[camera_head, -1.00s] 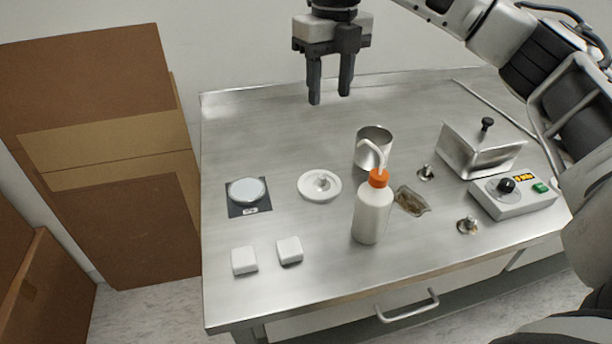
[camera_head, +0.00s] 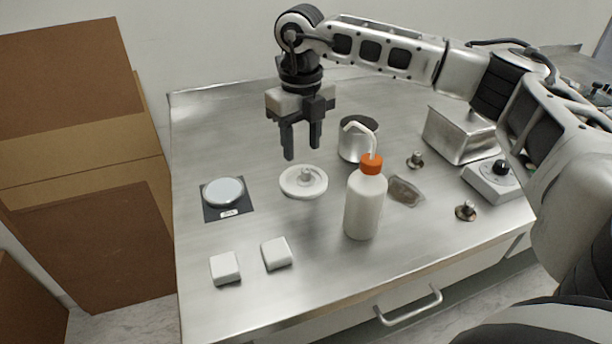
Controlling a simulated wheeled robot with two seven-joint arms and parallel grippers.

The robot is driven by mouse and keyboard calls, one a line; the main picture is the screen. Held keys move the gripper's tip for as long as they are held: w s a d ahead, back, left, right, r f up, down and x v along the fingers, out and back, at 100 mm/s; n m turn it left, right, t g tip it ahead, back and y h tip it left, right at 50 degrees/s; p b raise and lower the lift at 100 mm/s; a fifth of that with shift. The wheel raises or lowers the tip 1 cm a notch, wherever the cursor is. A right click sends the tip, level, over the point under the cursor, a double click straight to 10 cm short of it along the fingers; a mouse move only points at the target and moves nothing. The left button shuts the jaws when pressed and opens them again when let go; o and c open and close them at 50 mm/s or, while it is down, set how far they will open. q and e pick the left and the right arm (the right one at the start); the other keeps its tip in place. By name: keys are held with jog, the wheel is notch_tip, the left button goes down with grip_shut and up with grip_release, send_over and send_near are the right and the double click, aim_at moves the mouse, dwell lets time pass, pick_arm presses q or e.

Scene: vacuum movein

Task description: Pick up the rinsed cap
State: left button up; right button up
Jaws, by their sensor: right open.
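A small metal cap-like piece (camera_head: 306,174) sits in the middle of a round white dish (camera_head: 291,191) on the steel table. The frames do not label which is the rinsed cap. My right gripper (camera_head: 302,151) is open and empty, pointing down above the white dish, with its fingers apart from the piece. My left gripper is not in view.
A white wash bottle with an orange top (camera_head: 365,205) stands right of the dish, before a steel beaker (camera_head: 352,143). A scale (camera_head: 227,198), two white blocks (camera_head: 225,268), a brownish packet (camera_head: 405,191), a steel tank (camera_head: 459,137) and a control box (camera_head: 492,182) surround it.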

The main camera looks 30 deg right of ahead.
aim_at(306, 170)
jog(key=f, duration=0.4)
jog(key=shift+s+d+f+p, duration=0.15)
jog(key=shift+d+f+p, duration=0.2)
jog(key=shift+f, duration=0.55)
grip_shut()
